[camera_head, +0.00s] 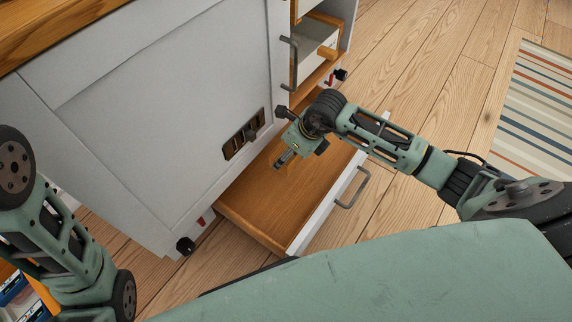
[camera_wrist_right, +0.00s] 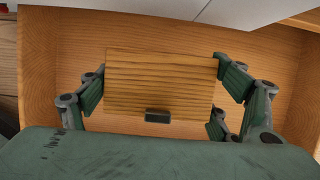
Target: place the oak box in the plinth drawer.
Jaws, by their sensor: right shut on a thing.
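The oak box (camera_wrist_right: 160,75), a light wood-grained block with a small dark tab on its near edge, sits between the fingers of my right gripper (camera_wrist_right: 160,92) in the right wrist view. The fingers are shut on its two sides. In the head view my right gripper (camera_head: 288,158) points down over the open plinth drawer (camera_head: 262,202), within its walls. The box is hard to tell from the drawer wood there. I cannot tell whether it touches the drawer floor, which also shows in the right wrist view (camera_wrist_right: 55,75). My left arm shows at the left edge, its gripper out of view.
The white cabinet (camera_head: 170,110) stands behind the drawer, with a dark slotted panel low on its face. The drawer's white front has a grey handle (camera_head: 352,188). An open upper compartment (camera_head: 318,45) is at the top. Wooden floor and a striped rug (camera_head: 540,110) lie right.

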